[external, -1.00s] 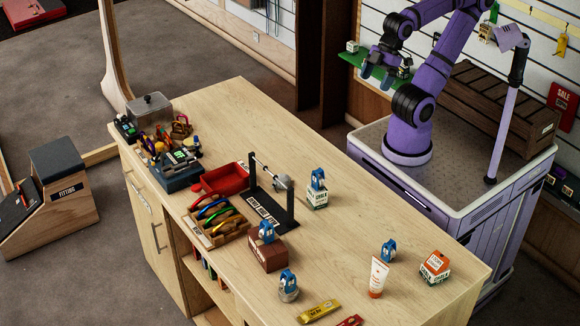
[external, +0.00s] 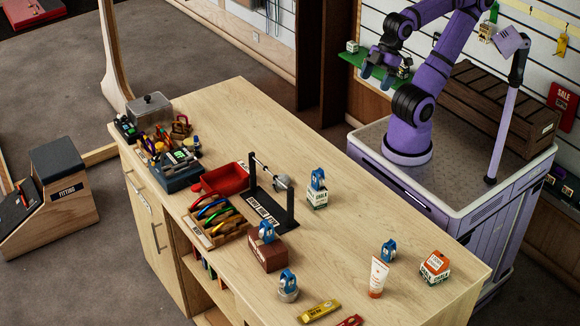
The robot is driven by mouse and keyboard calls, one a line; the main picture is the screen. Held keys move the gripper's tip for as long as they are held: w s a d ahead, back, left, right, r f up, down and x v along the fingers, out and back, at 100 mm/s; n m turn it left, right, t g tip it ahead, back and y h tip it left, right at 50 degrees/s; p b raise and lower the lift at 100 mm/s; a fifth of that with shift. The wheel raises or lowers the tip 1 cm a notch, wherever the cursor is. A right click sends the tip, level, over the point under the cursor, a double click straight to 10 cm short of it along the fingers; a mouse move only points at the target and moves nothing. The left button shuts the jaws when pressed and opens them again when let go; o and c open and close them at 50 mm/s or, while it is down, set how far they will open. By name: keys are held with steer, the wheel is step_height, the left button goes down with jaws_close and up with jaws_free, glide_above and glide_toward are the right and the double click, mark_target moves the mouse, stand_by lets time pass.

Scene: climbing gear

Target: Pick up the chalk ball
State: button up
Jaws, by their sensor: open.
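A small white and orange box (external: 434,267) with lettering that seems to read "chalk" stands near the right end of the wooden counter. I cannot tell for sure which thing is the chalk ball; print is too small to read reliably. My gripper (external: 377,75) is open and empty, raised beyond the counter's far edge and well apart from these boxes. Its fingers point downward.
A white tube (external: 378,277) and a blue device (external: 388,251) stand left of the orange box. A black stand with a bar (external: 271,200), a red tray (external: 225,179) and a brown box (external: 267,252) occupy the counter's middle. The counter's far side is mostly clear.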

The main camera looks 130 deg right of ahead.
steer(key=shift+o, duration=0.3)
steer(key=shift+o, duration=0.6)
